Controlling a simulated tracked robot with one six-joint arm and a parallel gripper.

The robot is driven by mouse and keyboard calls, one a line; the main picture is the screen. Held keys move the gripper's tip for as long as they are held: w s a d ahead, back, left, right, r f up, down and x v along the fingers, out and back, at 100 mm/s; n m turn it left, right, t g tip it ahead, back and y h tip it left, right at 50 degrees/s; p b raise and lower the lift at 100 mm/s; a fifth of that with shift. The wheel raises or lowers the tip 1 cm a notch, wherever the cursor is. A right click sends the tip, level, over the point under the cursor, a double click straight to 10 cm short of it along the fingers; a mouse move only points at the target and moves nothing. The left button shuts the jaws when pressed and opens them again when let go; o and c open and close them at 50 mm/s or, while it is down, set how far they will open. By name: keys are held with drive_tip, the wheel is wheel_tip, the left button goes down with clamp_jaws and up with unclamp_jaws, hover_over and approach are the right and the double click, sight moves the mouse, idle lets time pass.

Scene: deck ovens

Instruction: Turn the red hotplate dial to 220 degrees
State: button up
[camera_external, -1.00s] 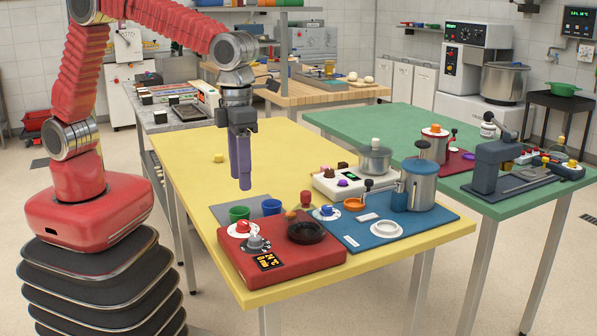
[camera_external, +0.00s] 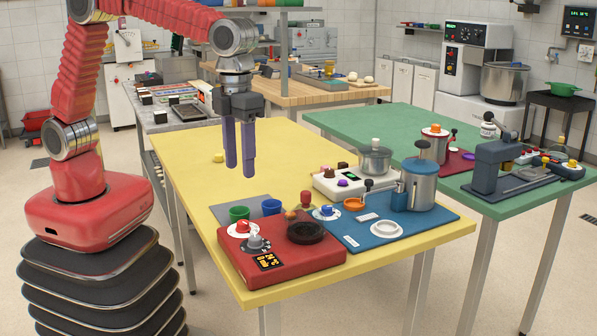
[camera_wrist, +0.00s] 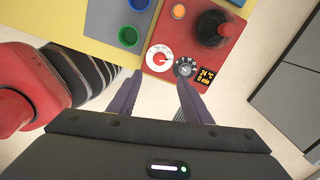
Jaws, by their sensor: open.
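The red hotplate (camera_external: 300,262) is a red box near the front of the yellow table. Its red dial (camera_external: 243,227) sits on a white scale disc at the box's left rear. The red dial also shows in the wrist view (camera_wrist: 160,57); its scale marks are too small to read. A grey dial (camera_external: 255,243) on a dark disc is beside it. The display (camera_wrist: 207,77) reads 24 °C and 0 min. My gripper (camera_external: 241,168) is open and empty, pointing down above the table, behind and above the dials. In the wrist view, the dials appear beyond its fingertips (camera_wrist: 159,84).
A black round plate (camera_external: 306,232) and an orange-topped knob (camera_external: 290,214) are on the hotplate. Green (camera_external: 239,214) and blue (camera_external: 271,207) cups stand behind it. A blue board (camera_external: 350,238) with a pot adjoins it on the right. The table's left rear is mostly clear.

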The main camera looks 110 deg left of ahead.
sight(243, 222)
drive_tip(key=n, duration=3.1)
drive_tip(key=shift+n, duration=0.3)
wheel_tip(243, 222, down, 14)
drive_tip(key=shift+r, duration=0.1)
drive_tip(key=shift+c, duration=0.4)
